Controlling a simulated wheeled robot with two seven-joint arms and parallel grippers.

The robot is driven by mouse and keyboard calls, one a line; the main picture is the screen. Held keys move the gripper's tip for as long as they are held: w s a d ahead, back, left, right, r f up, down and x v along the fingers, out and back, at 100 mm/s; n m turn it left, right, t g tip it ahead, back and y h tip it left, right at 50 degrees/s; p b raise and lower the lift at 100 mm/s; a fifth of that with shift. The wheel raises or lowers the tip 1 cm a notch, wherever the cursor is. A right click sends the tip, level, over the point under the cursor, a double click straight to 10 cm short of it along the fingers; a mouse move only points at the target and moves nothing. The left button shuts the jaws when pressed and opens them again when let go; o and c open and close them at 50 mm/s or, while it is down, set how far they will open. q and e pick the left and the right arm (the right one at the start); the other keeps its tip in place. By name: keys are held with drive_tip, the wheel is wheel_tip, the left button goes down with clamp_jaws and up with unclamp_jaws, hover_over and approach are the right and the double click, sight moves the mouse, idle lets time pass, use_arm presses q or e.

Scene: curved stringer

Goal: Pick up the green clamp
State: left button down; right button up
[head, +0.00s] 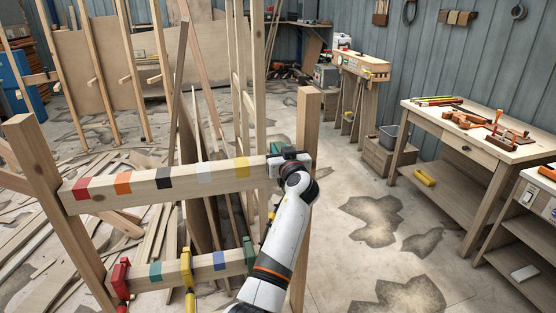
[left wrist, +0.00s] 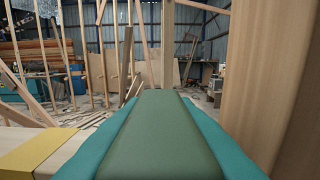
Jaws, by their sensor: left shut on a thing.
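My left gripper (head: 286,158) is at the right end of the upper rail, close to the upright post, and is shut on a green clamp. In the head view only a small green part of it (head: 277,147) shows beyond the gripper. In the left wrist view the clamp's broad green body with teal sides (left wrist: 160,135) fills the lower middle. I cannot tell whether it touches the rail. Another dark green clamp (head: 249,255) is on the lower rail, left of my arm. My right gripper is not in view.
The upper rail (head: 140,186) has painted bands, with a yellow band (head: 242,168) nearest my gripper. The lower rail also carries a red clamp (head: 121,279) and a yellow clamp (head: 187,270). An upright post (head: 305,135) stands close on the right. A workbench (head: 470,130) stands farther right, with open floor between.

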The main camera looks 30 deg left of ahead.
use_arm(q)
drive_tip(key=shift+r, duration=0.15)
wheel_tip(320, 180, up, 10)
drive_tip(key=shift+f+b, duration=0.1)
drive_tip(key=shift+b, duration=1.15)
